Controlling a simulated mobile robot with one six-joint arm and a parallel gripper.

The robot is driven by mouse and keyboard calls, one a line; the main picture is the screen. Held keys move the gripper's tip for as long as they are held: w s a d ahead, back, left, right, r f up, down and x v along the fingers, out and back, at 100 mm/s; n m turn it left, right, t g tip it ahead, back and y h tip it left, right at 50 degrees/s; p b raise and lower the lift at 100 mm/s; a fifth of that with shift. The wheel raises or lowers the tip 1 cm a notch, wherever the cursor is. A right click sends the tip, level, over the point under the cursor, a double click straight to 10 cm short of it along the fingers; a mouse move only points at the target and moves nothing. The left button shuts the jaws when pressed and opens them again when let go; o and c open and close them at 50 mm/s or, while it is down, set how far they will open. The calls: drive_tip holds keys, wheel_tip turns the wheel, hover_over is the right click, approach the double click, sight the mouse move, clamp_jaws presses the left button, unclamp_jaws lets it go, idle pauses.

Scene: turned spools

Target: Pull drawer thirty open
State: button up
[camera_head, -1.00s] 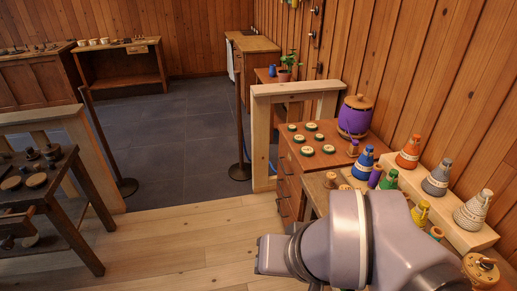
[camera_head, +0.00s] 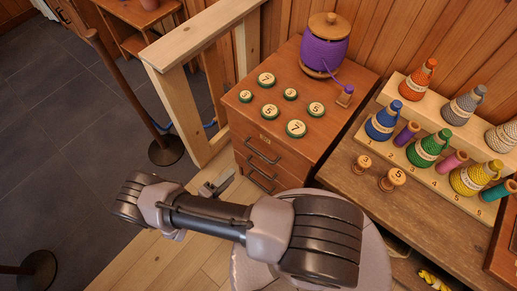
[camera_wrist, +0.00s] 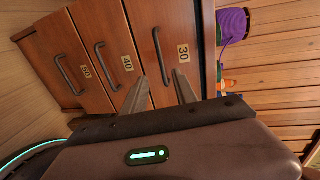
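Drawer thirty (camera_wrist: 172,30) bears a "30" label and a dark bar handle (camera_wrist: 158,55) in the wrist view. It is the top drawer of the wooden cabinet, looks shut, and its front also shows in the head view (camera_head: 240,143). My gripper (camera_wrist: 160,74) is open and empty in front of this drawer, its two fingers reaching toward either side of the handle. I cannot tell whether they touch it. In the head view my gripper (camera_head: 219,184) is low beside the cabinet front, partly hidden by my arm.
Drawer forty (camera_wrist: 112,40) and a lower drawer (camera_wrist: 65,60) are shut. A purple spool (camera_head: 324,52) and several numbered discs (camera_head: 295,128) stand on the cabinet. A wooden post frame (camera_head: 190,95) is left of it. A bench (camera_head: 380,205) with colored cones is at right.

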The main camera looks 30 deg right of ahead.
sight(258, 152)
drive_tip(key=x, duration=0.5)
drive_tip(key=b+x, duration=0.1)
drive_tip(key=x, duration=0.5)
drive_tip(key=b+x, duration=0.1)
drive_tip(key=x, duration=0.4)
drive_tip(key=shift+s+d+r, duration=0.1)
drive_tip(key=shift+s+d, duration=0.2)
drive_tip(key=shift+d, duration=0.1)
clamp_jaws()
